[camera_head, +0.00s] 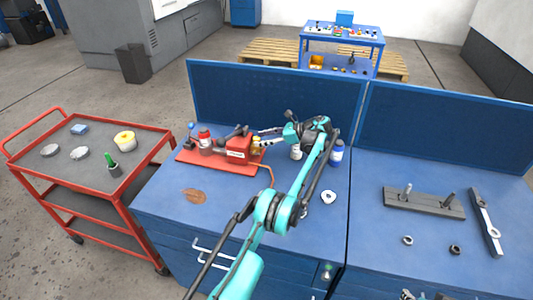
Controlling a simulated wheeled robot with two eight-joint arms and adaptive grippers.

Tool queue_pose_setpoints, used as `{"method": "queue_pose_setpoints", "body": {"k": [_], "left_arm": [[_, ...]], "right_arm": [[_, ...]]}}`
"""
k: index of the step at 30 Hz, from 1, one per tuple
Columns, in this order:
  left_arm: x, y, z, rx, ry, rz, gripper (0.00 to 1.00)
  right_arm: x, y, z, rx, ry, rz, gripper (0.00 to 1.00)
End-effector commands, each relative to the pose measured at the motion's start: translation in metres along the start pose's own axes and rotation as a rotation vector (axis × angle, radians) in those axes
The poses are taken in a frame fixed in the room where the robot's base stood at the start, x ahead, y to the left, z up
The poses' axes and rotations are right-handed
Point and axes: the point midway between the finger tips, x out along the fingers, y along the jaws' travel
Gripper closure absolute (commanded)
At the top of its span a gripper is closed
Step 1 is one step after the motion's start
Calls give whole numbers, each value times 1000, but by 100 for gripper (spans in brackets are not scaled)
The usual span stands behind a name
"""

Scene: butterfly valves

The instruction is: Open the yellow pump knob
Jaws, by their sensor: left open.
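The red pump (238,148) is mounted on a red-orange base plate (220,163) on the left blue workbench. Its small yellow knob (257,143) shows at the pump's right end, partly hidden by my left gripper (264,137). The left gripper reaches in from the right of the pump with its fingers apart, pointing left at the knob. I cannot tell whether the fingers touch the knob or are just beside it. My right gripper does not show clearly.
Bottles stand near the pump, including a blue one (337,151). An orange hose (272,176) runs from the pump. A white ring (328,197) lies by my arm. A red cart (85,165) stands left.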

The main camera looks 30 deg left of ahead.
Motion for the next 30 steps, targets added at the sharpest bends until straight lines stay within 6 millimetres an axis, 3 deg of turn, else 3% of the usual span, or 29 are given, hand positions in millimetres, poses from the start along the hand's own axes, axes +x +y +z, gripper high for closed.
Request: {"method": "queue_pose_setpoints", "body": {"k": [14,29,30], "left_arm": [[1,6,-2,56,0,-136,53],[6,18,2,204,-1,-493,53],[-8,20,3,205,-1,-493,53]], "right_arm": [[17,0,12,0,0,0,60],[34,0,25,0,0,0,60],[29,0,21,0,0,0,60]]}}
